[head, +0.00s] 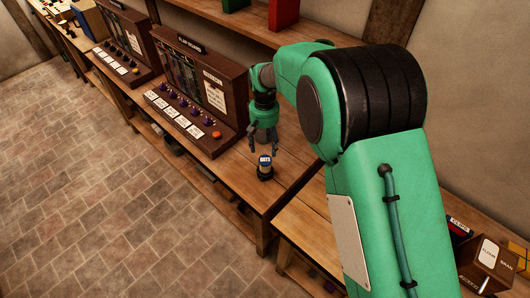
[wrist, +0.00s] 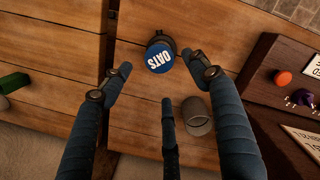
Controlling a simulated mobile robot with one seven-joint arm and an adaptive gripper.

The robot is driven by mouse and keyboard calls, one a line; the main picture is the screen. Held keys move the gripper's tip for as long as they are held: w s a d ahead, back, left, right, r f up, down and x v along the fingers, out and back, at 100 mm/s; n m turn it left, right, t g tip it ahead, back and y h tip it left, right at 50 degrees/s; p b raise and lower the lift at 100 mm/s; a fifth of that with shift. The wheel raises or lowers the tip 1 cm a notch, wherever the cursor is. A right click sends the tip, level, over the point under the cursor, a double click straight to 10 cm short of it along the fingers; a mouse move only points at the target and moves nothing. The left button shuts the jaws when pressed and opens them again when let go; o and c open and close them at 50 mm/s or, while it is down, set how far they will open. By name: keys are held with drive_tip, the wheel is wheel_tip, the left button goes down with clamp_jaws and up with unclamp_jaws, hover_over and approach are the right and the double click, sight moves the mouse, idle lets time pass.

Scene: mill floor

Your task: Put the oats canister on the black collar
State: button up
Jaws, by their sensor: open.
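The oats canister (head: 265,161), with a blue lid lettered OATS, stands upright near the front edge of the wooden bench. In the wrist view its lid (wrist: 161,58) faces me. The black collar (head: 265,174) shows as a dark ring at the canister's foot, and part of it (wrist: 161,37) shows past the lid in the wrist view. The canister appears to stand on it; the exact seating is hidden. My gripper (head: 264,146) is above and just behind the canister. In the wrist view its fingers (wrist: 160,78) are spread, empty and apart from the lid.
A grey-brown cylinder (wrist: 197,118) stands close by one finger in the wrist view. A brown control panel (head: 195,95) with knobs and an orange button (head: 216,135) stands left of the canister. Labelled boxes (head: 488,258) are at the lower right. Bare bench (head: 285,180) lies right of the canister.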

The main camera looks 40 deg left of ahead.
drive_tip(key=shift+w+a+r, duration=0.1)
drive_tip(key=shift+r, duration=1.35)
drive_tip(key=shift+r, duration=0.1)
